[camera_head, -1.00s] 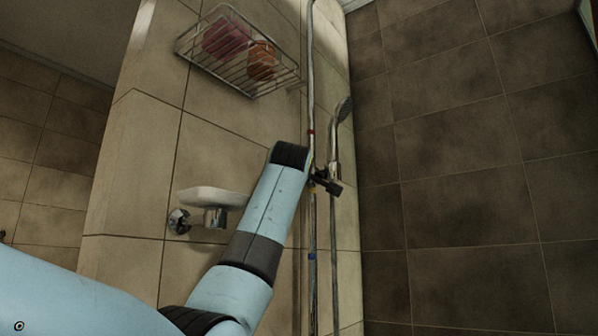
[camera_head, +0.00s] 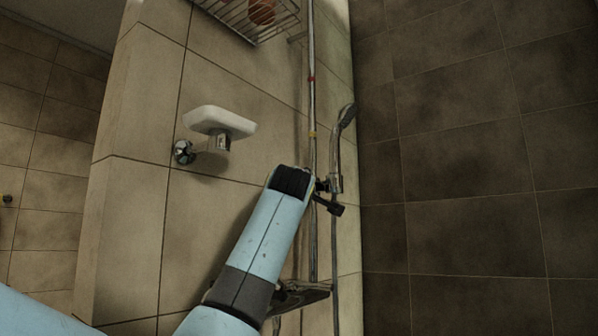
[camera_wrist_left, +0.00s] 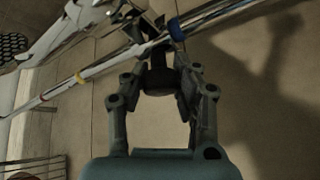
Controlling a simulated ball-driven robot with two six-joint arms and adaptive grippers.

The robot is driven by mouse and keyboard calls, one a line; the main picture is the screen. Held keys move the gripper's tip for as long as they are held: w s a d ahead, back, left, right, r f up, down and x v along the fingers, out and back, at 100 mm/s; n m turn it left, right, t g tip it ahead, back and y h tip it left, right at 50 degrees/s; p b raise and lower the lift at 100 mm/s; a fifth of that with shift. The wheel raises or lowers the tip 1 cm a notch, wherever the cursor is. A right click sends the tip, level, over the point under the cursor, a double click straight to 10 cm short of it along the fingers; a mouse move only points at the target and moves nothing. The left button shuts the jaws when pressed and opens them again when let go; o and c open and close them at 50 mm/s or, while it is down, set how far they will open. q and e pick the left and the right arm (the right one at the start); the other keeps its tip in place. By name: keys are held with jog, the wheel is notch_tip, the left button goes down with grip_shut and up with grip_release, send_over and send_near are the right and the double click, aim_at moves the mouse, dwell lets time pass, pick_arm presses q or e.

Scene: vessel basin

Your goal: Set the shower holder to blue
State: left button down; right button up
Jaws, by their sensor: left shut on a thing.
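The shower holder (camera_head: 335,186) is a dark clamp with a black lever on a vertical chrome rail (camera_head: 312,110), carrying the hand shower (camera_head: 347,115). A red band (camera_head: 311,78) and a yellow band (camera_head: 312,134) show on the rail above the holder. In the wrist view the blue band (camera_wrist_left: 177,30) is close beside the holder, on the side away from the yellow band (camera_wrist_left: 79,77). In the head view the blue band is not visible. My left gripper (camera_wrist_left: 160,80) is shut on the holder's dark knob (camera_wrist_left: 158,72). My right gripper is out of view.
A white soap dish (camera_head: 219,121) on a chrome mount juts from the tiled wall left of the rail. A wire basket (camera_head: 262,30) hangs above. A metal fixture (camera_head: 300,294) is low by the rail. A dark tiled wall (camera_head: 460,180) stands at right.

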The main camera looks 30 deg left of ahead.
pick_arm(q)
notch_tip(320, 180, down, 5)
jog(key=shift+f+b, duration=0.2)
jog(key=shift+b, duration=0.9)
jog(key=c, duration=1.5)
grip_release()
jog(key=o, duration=0.6)
jog(key=shift+w+f, duration=0.1)
jog(key=shift+c, duration=0.2)
jog(key=v, duration=1.2)
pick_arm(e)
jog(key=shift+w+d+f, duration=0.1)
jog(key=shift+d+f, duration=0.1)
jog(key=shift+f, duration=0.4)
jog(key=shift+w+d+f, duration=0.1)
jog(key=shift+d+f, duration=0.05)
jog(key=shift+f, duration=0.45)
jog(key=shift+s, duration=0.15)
